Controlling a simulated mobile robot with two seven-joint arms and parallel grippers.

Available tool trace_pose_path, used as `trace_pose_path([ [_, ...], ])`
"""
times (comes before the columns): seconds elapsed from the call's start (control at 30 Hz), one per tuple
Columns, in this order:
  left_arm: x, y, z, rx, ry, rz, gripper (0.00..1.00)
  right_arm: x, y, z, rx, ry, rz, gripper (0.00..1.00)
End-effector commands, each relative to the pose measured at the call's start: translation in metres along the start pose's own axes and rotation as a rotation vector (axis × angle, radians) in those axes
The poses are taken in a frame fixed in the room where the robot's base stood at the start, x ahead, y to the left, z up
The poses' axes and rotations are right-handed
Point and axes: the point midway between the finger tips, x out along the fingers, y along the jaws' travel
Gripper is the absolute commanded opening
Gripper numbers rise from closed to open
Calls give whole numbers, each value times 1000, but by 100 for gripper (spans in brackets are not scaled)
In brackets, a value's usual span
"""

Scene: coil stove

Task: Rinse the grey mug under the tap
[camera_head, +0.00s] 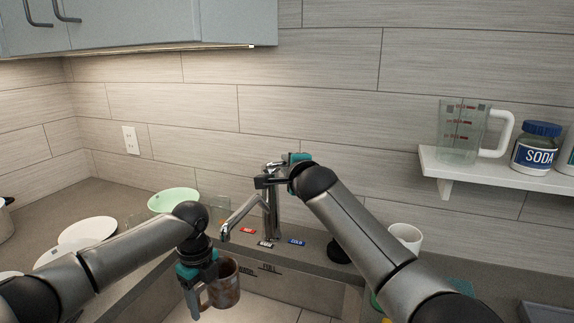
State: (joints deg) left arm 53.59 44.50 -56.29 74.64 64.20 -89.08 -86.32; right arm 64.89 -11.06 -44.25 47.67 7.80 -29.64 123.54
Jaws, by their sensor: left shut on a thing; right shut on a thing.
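The grey mug (226,288), with brownish stains on its side, hangs in the sink area below the tap spout. My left gripper (199,283) is shut on it at its handle, on the left. The mug looks roughly upright. The metal tap (270,215) stands at the back of the sink, its spout reaching down to the left, above the mug. My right gripper (278,176) is shut at the top of the tap, on its lever, which it mostly hides. I see no water stream between spout and mug.
Small red, dark and blue labels (297,242) lie around the tap base. A green bowl (174,199) and white plates (88,231) are on the left counter. A white cup (406,237) stands right, behind my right arm. A shelf (480,173) holds a measuring jug (462,135) and soda jar (535,146).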

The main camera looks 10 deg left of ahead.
Motion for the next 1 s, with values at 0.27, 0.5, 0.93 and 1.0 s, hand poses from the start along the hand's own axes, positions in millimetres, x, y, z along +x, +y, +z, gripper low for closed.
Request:
trace_pose_path([
  [0.27,-1,-1,0,0,0,-2,0,-1,-8,0,-8,-2,-16,0],
  [0.5,-1,-1,0,0,0,-2,0,1,-15,-1,-6,8,7,0],
  [0.93,-1,-1,0,0,0,-2,0,4,-20,0,-8,10,91,0],
  [1.0,-1,-1,0,0,0,-2,0,4,-20,0,-8,10,91,0],
])
